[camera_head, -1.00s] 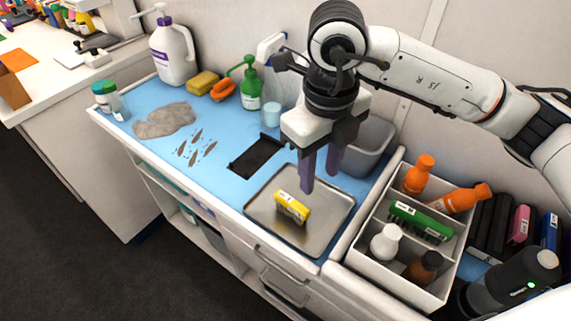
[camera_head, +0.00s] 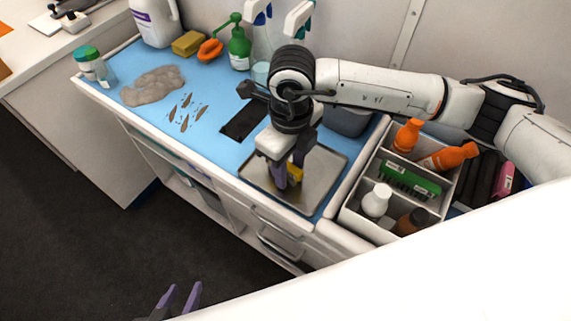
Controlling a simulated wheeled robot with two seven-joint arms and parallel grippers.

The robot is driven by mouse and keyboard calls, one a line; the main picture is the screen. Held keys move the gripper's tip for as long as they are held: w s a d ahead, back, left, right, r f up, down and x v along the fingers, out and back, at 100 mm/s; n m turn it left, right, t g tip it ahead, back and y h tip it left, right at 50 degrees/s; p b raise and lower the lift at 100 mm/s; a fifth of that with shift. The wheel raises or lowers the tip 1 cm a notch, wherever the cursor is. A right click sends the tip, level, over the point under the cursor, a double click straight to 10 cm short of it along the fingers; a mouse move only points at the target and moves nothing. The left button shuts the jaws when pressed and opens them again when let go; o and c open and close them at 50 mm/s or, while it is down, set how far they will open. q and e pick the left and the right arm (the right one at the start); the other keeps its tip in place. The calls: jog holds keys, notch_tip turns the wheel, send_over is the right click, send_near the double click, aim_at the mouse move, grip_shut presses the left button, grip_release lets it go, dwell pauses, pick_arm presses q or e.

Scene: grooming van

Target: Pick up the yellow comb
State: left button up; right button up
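The yellow comb (camera_head: 297,172) lies in the metal tray (camera_head: 322,168), mostly hidden by my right gripper. My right gripper (camera_head: 287,184) points down at it, with its purple fingers low over the tray and right at the comb. The fingers look close together; I cannot tell whether they are closed on the comb or just around it. My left gripper (camera_head: 181,298) shows at the bottom edge, its two purple fingertips apart and empty, over the dark floor and far from the comb.
A white divided box (camera_head: 347,213) with bottles and a green-backed brush (camera_head: 408,181) stands right of the tray. A grey bin (camera_head: 348,122) is behind it. A black flat item (camera_head: 242,122) lies left on the blue mat. A yellow sponge (camera_head: 188,43) is at the back.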

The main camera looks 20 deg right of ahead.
aim_at(289, 166)
grip_shut()
notch_tip(289, 166, up, 10)
jog(key=shift+r+b, duration=0.1)
jog(key=shift+b, duration=0.45)
jog(key=c, duration=0.6)
grip_release()
jog(key=shift+c, duration=0.2)
grip_shut()
